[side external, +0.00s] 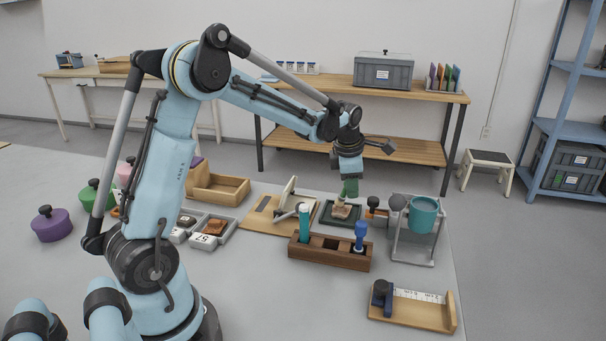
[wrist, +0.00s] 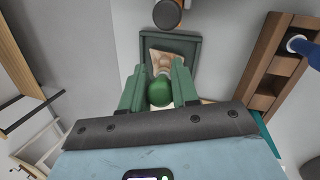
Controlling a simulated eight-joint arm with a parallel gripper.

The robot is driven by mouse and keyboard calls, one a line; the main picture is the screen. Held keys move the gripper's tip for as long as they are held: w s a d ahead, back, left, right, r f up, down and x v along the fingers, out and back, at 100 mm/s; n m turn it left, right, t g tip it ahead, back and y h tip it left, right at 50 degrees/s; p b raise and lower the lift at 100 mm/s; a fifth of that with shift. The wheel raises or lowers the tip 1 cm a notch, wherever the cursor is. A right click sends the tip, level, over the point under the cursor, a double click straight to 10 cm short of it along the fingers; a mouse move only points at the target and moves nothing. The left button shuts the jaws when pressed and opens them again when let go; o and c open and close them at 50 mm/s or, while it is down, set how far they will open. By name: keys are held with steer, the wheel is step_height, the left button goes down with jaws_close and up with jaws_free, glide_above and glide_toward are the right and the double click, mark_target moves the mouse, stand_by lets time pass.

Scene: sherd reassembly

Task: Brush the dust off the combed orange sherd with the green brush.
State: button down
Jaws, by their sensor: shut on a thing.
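My gripper (side external: 349,186) points down over a dark green tray (side external: 326,219) and is shut on the green brush, whose round green knob (wrist: 160,93) shows between the fingers in the wrist view. An orange-tan sherd with pale patches (wrist: 165,65) lies in the tray; it also shows in the side view (side external: 343,212), right under the brush. The brush's lower end is at or just above the sherd; I cannot tell whether it touches. The sherd's near part is hidden by the brush and fingers in the wrist view.
A wooden brush rack (side external: 326,251) with a teal and a blue handle stands in front of the tray. A teal pot on a stand (side external: 424,214) is to the right. Numbered trays (side external: 211,240) with sherds and a wooden board (side external: 262,213) lie left.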

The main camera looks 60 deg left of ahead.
steer(key=shift+s+a, duration=0.35)
steer(key=shift+w+d, duration=1.25)
steer(key=shift+s+a+f, duration=0.15)
steer(key=shift+s+a, duration=1.1)
steer(key=shift+s, duration=0.05)
steer(key=shift+w+d, duration=1.3)
step_height(320, 180, up, 6)
steer(key=shift+r, duration=1.6)
